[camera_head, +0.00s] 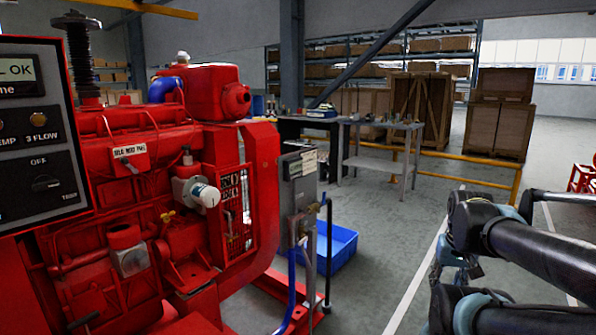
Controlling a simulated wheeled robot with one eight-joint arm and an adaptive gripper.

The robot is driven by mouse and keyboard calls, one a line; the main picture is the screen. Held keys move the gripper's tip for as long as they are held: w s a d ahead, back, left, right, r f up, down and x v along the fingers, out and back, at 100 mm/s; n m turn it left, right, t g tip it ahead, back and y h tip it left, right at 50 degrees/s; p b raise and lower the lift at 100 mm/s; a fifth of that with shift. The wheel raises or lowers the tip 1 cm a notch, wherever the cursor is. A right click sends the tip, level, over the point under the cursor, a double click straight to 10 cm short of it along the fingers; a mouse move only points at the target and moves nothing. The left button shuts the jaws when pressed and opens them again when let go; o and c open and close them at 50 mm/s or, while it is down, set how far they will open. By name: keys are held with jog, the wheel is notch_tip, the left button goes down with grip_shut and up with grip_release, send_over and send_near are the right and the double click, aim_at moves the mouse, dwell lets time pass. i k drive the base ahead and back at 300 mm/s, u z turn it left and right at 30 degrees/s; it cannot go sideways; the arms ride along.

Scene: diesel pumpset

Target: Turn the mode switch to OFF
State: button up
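The mode switch (46,183) is a small black knob on the dark control panel (30,140) at the left edge. "OFF" is printed above the knob and another label sits at its lower right. The knob's pointer direction is too small to tell. The panel's left part is cut off by the frame. My arm is at the lower right, far from the panel. My gripper (458,268) shows only in part below the arm links, and whether its fingers are apart is hidden.
The red diesel engine (190,170) fills the left and middle. A grey box on a post (300,185) and a blue bin (335,248) stand beside it. A workbench (380,165), crates and yellow rails (470,155) are behind. Floor between bin and arm is clear.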

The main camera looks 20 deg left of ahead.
aim_at(43, 184)
jog(key=u, duration=3.45)
jog(key=k, duration=1.3)
jog(key=u, duration=0.4)
jog(key=i, duration=0.6)
jog(key=u, duration=0.05)
